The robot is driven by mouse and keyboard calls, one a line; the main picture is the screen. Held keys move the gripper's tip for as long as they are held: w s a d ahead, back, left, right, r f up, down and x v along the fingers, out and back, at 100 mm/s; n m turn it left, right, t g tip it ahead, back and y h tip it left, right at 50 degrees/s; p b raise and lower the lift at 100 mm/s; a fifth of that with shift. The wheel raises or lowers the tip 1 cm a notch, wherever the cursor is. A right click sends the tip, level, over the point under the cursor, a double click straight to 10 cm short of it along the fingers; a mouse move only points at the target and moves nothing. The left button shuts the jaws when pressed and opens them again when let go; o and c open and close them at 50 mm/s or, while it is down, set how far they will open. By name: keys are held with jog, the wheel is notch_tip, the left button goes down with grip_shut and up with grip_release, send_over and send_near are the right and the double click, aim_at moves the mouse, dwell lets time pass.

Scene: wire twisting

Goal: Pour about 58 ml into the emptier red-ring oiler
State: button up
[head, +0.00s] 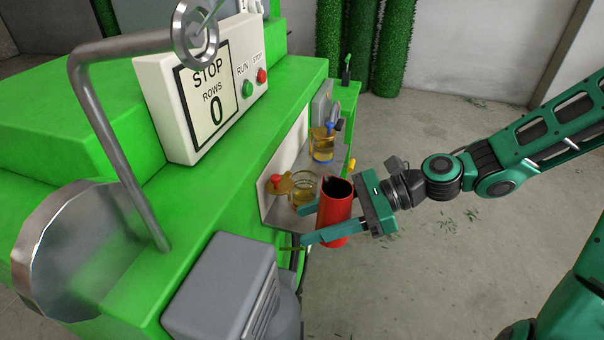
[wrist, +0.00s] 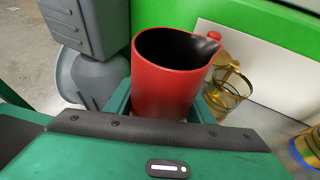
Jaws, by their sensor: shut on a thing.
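My gripper (head: 326,220) is shut on a red cylindrical can (head: 335,222) with a dark inside and a pouring lip. The can is held about upright, just in front of the shelf; it fills the middle of the wrist view (wrist: 168,92). A clear oiler with amber oil (head: 302,194) stands close to the can's left in the head view, with an amber lid and red knob (head: 277,181) swung aside. It shows right of the can in the wrist view (wrist: 226,92). A second oiler with a blue top (head: 322,145) stands farther back. Ring colours and exact oil levels are hard to tell.
The oilers stand on a grey shelf (head: 282,214) on the side of a green machine (head: 230,190). A panel (head: 205,90) reads STOP, ROWS 0. A grey motor housing (head: 225,285) is at the near side.

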jog(key=shift+a, duration=0.25)
jog(key=shift+r, duration=0.1)
